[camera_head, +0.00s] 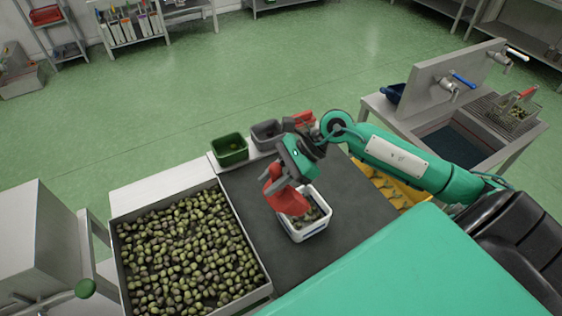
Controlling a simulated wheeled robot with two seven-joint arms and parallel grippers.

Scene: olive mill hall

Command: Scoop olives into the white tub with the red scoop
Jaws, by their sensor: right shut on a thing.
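A wide metal tray (242,226) full of green and dark olives (185,250) stands at the lower left. The white tub (311,232) sits on the dark mat to its right, with some dark contents showing inside. My right gripper (284,178) is over the tub's far left side, shut on the red scoop (285,195). The scoop is tilted down, with its lower end at or inside the tub's opening. The gripper hides part of the scoop, and I cannot tell whether olives are left in it. My left gripper is not in view.
A green bin (230,149) and a grey bin (266,133) stand at the table's far edge. The dark mat (262,250) is clear between tray and tub. A yellow crate (390,187) lies right of the mat, under my arm. A sink (455,140) stands at the right.

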